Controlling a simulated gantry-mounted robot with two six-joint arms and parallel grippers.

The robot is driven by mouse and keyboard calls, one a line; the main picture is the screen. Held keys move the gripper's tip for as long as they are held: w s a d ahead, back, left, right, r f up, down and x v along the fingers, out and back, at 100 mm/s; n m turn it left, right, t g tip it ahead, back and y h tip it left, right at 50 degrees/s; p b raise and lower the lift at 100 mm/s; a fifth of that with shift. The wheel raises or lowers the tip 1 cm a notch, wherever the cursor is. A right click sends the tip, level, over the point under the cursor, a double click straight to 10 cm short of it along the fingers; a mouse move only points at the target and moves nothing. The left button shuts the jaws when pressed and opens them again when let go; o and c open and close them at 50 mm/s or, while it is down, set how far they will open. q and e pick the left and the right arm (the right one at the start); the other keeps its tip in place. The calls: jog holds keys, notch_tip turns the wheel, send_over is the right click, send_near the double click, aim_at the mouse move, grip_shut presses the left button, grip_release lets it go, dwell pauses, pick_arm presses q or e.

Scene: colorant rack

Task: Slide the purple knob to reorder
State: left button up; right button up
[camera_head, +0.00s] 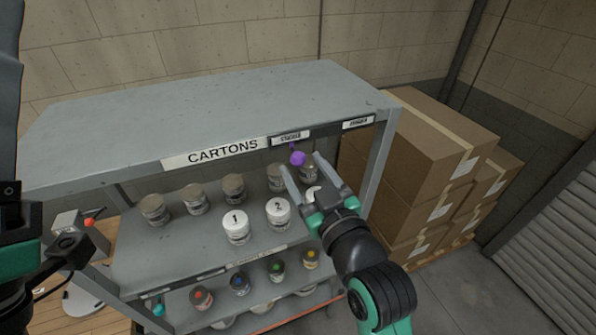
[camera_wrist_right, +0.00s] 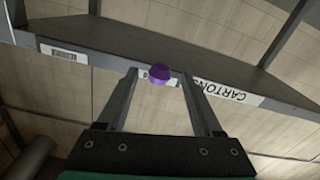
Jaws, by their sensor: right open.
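The purple knob (camera_head: 297,158) sits at the front edge of the rack's top shelf, just below a small label plate (camera_head: 290,136) whose print is too small to read. It also shows in the right wrist view (camera_wrist_right: 159,74). My right gripper (camera_head: 300,163) is open, its two fingers pointing up toward the shelf edge. In the right wrist view the knob appears between the fingertips, with a gap on each side; how deep it lies between them is unclear. My left arm shows only in part at the left edge, and its gripper is out of view.
The grey rack (camera_head: 210,100) carries a CARTONS sign (camera_head: 222,151) and another small label (camera_head: 358,123). Several cans stand on the middle shelf, including white lids marked 1 (camera_head: 235,220) and 2 (camera_head: 278,208). Colored-top cans fill the lower shelf. Cardboard boxes (camera_head: 430,150) stand at right.

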aim_at(302, 165)
jog(key=p+x, duration=0.1)
jog(key=x, duration=0.1)
jog(key=shift+w+r, duration=0.15)
jog(key=shift+w, duration=0.1)
jog(key=shift+w+a, duration=0.25)
jog(key=shift+w, duration=0.15)
jog(key=shift+c, duration=0.3)
grip_shut()
dwell(0.7)
